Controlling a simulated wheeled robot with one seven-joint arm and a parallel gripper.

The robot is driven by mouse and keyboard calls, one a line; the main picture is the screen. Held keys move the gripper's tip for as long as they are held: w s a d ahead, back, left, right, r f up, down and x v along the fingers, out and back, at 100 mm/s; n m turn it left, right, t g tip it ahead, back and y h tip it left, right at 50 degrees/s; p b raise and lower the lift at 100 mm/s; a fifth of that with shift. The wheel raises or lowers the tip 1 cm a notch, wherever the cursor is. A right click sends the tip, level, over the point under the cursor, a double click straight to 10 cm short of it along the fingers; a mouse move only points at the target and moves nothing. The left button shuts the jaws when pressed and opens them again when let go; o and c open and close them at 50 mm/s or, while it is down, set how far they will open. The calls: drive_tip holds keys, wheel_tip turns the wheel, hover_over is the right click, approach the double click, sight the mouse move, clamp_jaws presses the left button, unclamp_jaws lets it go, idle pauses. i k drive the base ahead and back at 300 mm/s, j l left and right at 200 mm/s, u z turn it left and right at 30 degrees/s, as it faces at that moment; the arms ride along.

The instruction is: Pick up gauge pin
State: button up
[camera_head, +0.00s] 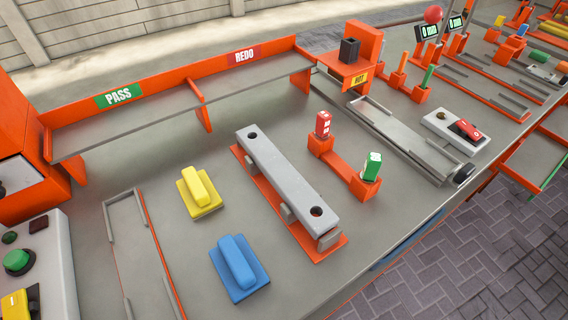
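Two labelled pin-like pieces, which look like the gauge pins, stand upright in an orange two-post holder (345,172) right of the table's middle. The red pin (323,124) is in the far post and the green pin (372,167) in the near post. Only their upper parts show; their lower ends are hidden in the posts. A grey plank (285,175) with a dark hole near each end lies on an orange fixture left of the holder. My gripper is not in view.
Yellow (199,191) and blue (236,263) handled blocks sit left of the plank. Orange-walled PASS (119,95) and REDO (244,56) bays line the back. An orange HOT stand (358,78) is behind the holder. A metal rail (405,140) and a red-switch box (455,131) are to the right.

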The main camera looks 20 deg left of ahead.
sight(324, 119)
drive_tip(key=k+l+u, duration=0.1)
drive_tip(key=l+u, duration=0.25)
drive_tip(key=k+l+u, duration=0.15)
drive_tip(key=u, duration=0.2)
drive_tip(key=k+l+u, duration=0.2)
drive_tip(key=u, duration=0.15)
